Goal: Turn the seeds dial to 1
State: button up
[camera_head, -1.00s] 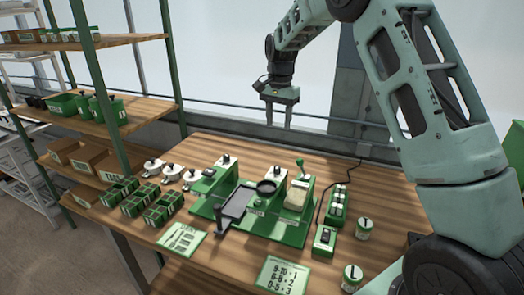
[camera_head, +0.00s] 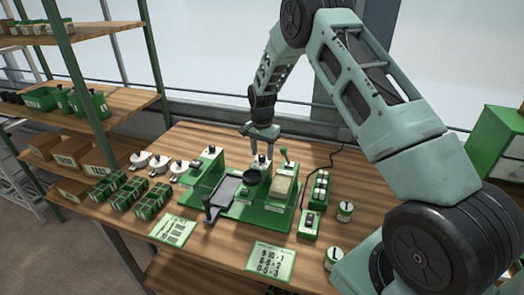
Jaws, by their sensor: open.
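The green seeder (camera_head: 240,212) stands on the wooden table. Two white dials with dark knobs show at its back: a left dial (camera_head: 212,151) on a green post and a middle dial (camera_head: 261,161) behind the black cup (camera_head: 253,177). Their labels and settings are too small to read, and I cannot tell which is the seeds dial. My gripper (camera_head: 262,149) points down, open and empty, just above the middle dial. Whether its fingertips touch the knob cannot be told. A card (camera_head: 271,260) at the front reads 9-10 = 1, 6-8 = 2, 0-5 = 3.
A lever with a green knob (camera_head: 284,153) stands close right of my gripper. A switch box (camera_head: 309,225) and labelled jars (camera_head: 345,211) are to the right. White discs with dark knobs (camera_head: 140,160) and green seed trays (camera_head: 107,188) lie left. A second card (camera_head: 172,231) lies in front.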

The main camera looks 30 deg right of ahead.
jog(key=shift+f, duration=0.7)
jog(key=c, duration=1)
jog(key=n+b, duration=0.2)
jog(key=n, duration=0.1)
jog(key=shift+f, duration=0.1)
jog(key=n+b, duration=0.1)
jog(key=n, duration=0.1)
jog(key=shift+n, duration=0.3)
jog(key=n+b, duration=0.2)
jog(key=n, duration=0.4)
jog(key=shift+n, duration=0.3)
